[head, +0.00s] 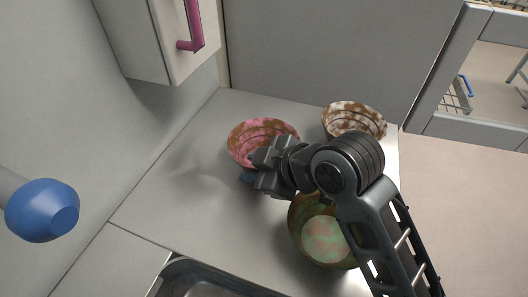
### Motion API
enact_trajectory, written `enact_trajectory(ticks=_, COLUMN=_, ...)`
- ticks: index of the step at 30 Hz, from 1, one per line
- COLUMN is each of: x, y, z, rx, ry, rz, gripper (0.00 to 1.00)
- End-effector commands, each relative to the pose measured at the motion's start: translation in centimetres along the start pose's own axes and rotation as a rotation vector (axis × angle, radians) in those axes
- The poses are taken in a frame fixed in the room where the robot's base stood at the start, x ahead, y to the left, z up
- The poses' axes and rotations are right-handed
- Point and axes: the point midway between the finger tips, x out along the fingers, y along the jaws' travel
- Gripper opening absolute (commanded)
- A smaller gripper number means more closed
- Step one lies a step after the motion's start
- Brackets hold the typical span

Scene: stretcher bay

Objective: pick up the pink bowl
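The pink bowl (240,141), mottled with brown, stands on the grey counter near the back wall. My gripper (256,174) is at its front right side in the head view and covers part of the bowl's lower right. The fingertips are small and dark here, so I cannot tell whether they are open or shut, or whether they touch the bowl. A small blue patch shows just below the gripper.
A brown and white bowl (354,117) stands to the right at the back. A green and brown bowl (325,240) lies under my arm. A sink (200,277) is at the front. The counter (170,190) is clear on the left. A cabinet (165,45) hangs above.

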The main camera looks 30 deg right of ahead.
Motion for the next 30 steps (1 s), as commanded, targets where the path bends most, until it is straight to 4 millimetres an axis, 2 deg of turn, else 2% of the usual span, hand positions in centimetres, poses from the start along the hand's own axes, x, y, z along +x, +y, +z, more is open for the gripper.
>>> enact_trajectory(ticks=1, x=-0.01, y=-0.01, z=0.01, rx=0.000, ry=0.000, rz=0.000, gripper=0.30)
enact_trajectory(ticks=9, x=-0.02, y=-0.01, z=0.02, rx=0.000, ry=0.000, rz=0.000, gripper=0.04)
enact_trajectory(ticks=11, x=-0.02, y=-0.01, z=0.02, rx=0.000, ry=0.000, rz=0.000, gripper=0.00)
enact_trajectory(ticks=30, x=-0.59, y=0.32, z=-0.57, rx=0.000, ry=0.000, rz=0.000, gripper=0.00)
